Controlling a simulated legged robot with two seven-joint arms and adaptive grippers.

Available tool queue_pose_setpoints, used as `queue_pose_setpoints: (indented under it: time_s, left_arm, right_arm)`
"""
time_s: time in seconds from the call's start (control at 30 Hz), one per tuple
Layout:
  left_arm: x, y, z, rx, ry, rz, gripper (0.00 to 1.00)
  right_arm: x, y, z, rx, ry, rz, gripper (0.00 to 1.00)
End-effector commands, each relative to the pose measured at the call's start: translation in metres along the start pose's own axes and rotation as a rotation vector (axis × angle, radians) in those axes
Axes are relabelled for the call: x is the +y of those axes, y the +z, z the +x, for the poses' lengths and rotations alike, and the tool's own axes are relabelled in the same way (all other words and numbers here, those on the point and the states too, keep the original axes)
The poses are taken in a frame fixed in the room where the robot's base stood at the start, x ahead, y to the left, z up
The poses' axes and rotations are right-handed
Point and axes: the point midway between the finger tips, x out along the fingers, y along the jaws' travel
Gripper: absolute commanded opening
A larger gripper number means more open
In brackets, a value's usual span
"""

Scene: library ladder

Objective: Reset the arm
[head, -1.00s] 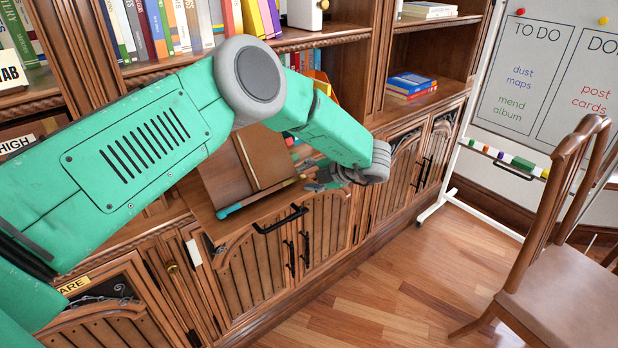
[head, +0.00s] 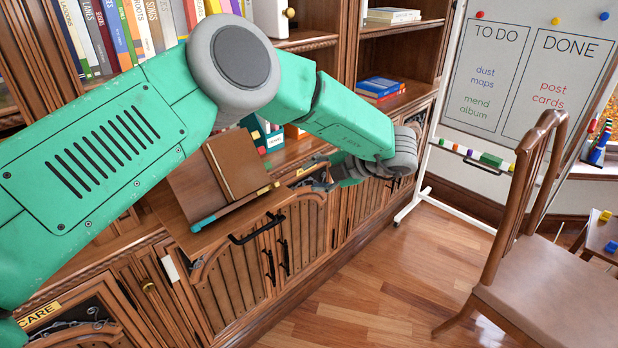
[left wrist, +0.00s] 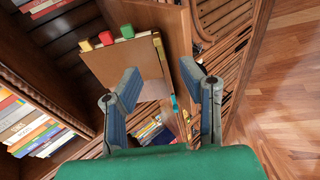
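My left arm, green with grey joints, crosses the head view from the left. Its wrist bends back toward the shelf, and the left gripper (head: 322,178) is partly hidden behind the forearm, over the cabinet's ledge. In the left wrist view the two grey-blue fingers (left wrist: 163,100) stand wide apart with nothing gripped between them. Beyond them are a brown board (left wrist: 135,62) with coloured tabs behind it and a strip of small items below. My right gripper is not in view.
A slanted brown book stand (head: 197,185) sits on the ledge by a black-handled drawer or door front (head: 262,232). Bookshelves (head: 330,60) rise behind. A whiteboard (head: 515,75) and a wooden chair (head: 550,290) stand at right. The floor (head: 390,270) between is clear.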

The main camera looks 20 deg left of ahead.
Motion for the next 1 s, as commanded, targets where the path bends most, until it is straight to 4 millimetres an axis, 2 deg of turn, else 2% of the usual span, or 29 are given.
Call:
queue_pose_setpoints:
  time_s: [0.4,0.47,0.57,0.67,0.77,0.87,0.9,0.97,1.0]
  left_arm:
    - [-0.001,0.0,0.001,-0.003,0.005,0.007,0.34]
    - [-0.004,0.0,0.006,-0.021,0.025,0.038,0.34]
    - [-0.018,0.001,0.024,-0.106,0.107,0.179,0.34]
    - [-0.048,0.0,0.051,-0.253,0.233,0.455,0.34]
    - [-0.097,-0.014,0.079,-0.426,0.344,0.828,0.34]
    - [-0.154,-0.05,0.103,-0.598,0.401,1.227,0.34]
    - [-0.176,-0.07,0.111,-0.66,0.408,1.374,0.34]
    - [-0.206,-0.103,0.121,-0.747,0.401,1.577,0.34]
    - [-0.224,-0.128,0.126,-0.803,0.388,1.702,0.34]
  right_arm:
    - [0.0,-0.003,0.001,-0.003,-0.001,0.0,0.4]
    - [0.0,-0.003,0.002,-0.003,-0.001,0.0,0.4]
    - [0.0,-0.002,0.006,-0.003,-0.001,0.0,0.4]
    - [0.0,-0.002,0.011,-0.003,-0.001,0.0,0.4]
    - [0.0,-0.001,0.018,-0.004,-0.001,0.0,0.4]
    - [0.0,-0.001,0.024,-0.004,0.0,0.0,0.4]
    - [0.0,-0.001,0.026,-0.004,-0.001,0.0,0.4]
    - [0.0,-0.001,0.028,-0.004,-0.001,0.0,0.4]
    - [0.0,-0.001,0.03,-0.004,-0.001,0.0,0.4]
